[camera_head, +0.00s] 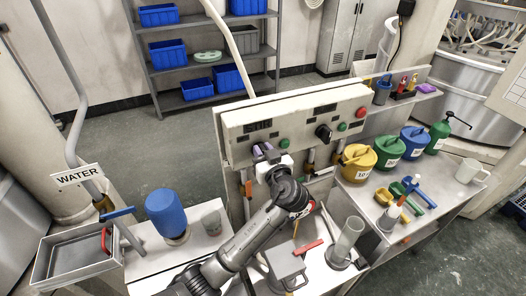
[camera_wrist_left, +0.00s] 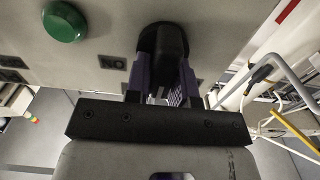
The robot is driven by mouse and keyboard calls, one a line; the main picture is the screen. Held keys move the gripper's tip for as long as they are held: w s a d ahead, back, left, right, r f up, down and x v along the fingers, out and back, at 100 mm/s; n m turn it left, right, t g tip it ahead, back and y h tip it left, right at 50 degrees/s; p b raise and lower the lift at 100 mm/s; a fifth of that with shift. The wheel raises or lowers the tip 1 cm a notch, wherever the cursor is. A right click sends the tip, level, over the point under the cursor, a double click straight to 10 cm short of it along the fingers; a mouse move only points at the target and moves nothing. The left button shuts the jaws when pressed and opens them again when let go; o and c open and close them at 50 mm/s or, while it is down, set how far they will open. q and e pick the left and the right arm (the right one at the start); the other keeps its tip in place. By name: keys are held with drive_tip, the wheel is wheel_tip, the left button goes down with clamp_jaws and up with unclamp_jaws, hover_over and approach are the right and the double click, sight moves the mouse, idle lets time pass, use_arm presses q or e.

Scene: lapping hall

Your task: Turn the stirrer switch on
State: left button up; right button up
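The grey control panel (camera_head: 300,120) stands across the middle of the bench in the head view. My left gripper (camera_head: 262,153) is at its left part, covering the control there. In the left wrist view, a black rotary knob (camera_wrist_left: 168,45) sits between my purple gripper fingers (camera_wrist_left: 163,85). The fingers lie along both sides of the knob, with no clear gap visible. An upside-down ON label (camera_wrist_left: 118,63) is beside it. A second black knob (camera_head: 323,132) further right on the panel is free. My right gripper is not in view.
A green button (camera_head: 284,143) is close by my left gripper; it also shows in the wrist view (camera_wrist_left: 64,21). A red button (camera_head: 361,112) is at the panel's right end. A blue-capped container (camera_head: 167,213) and a clear cylinder (camera_head: 346,238) stand on the bench.

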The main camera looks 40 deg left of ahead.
use_arm(q)
clamp_jaws()
drive_tip(key=shift+m, duration=0.3)
drive_tip(key=m, duration=0.1)
drive_tip(key=m+p, duration=0.1)
drive_tip(key=m, duration=0.1)
drive_tip(key=shift+w+d, duration=0.1)
drive_tip(key=shift+w, duration=0.1)
drive_tip(key=m+p, duration=0.1)
drive_tip(key=m, duration=0.1)
drive_tip(key=shift+w+m+p, duration=0.1)
drive_tip(key=shift+m+p, duration=0.2)
drive_tip(key=shift+p, duration=0.05)
drive_tip(key=m+p, duration=0.2)
drive_tip(key=m, duration=0.1)
drive_tip(key=m+p, duration=0.1)
drive_tip(key=m, duration=0.1)
drive_tip(key=shift+w+d+f, duration=0.15)
drive_tip(key=shift+w+f, duration=0.05)
drive_tip(key=shift+f, duration=0.1)
drive_tip(key=shift+m, duration=0.4)
